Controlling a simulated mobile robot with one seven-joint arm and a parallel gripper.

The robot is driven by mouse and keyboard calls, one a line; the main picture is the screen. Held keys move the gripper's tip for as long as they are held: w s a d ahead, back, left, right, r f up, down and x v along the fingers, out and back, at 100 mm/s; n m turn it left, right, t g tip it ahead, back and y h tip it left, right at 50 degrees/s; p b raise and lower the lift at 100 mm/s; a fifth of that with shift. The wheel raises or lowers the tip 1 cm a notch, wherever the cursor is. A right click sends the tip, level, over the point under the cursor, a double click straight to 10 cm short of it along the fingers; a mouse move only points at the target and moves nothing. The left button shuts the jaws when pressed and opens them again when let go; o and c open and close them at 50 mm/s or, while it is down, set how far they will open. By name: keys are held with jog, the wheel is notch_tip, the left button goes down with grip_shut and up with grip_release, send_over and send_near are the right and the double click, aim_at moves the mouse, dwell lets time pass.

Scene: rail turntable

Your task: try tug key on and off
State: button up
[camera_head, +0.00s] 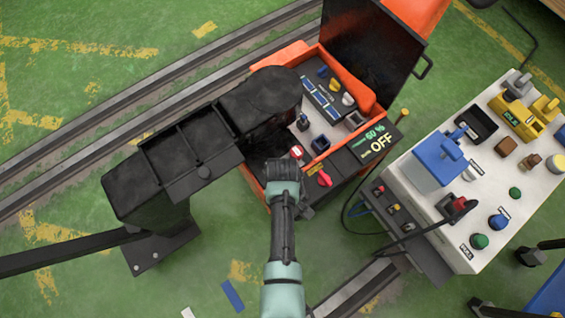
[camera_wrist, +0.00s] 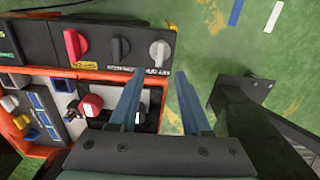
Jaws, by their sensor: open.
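The tug (camera_head: 262,176) is an orange unit with its dark lid raised. Its display (camera_head: 376,140) reads 60 % and OFF. In the wrist view its black front panel carries a red knob (camera_wrist: 74,45), a black knob (camera_wrist: 119,48) and a pale grey knob (camera_wrist: 159,54). The small label below the grey knob is too blurred to read surely, so I cannot tell which knob is the key. My gripper (camera_wrist: 160,74) is open and empty, its blue fingers spread either side of the grey knob's line of sight. Contact cannot be told. In the head view my wrist hides part of the panel.
A white bench (camera_head: 420,190) with a blue box (camera_head: 438,160), buttons and coloured blocks stands at the right. Rails (camera_head: 150,108) cross the green floor. An open bay with switches (camera_head: 330,105) lies inside the tug. Cables hang between tug and bench.

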jog(key=shift+r+p, duration=0.4)
jog(key=shift+r, duration=1.45)
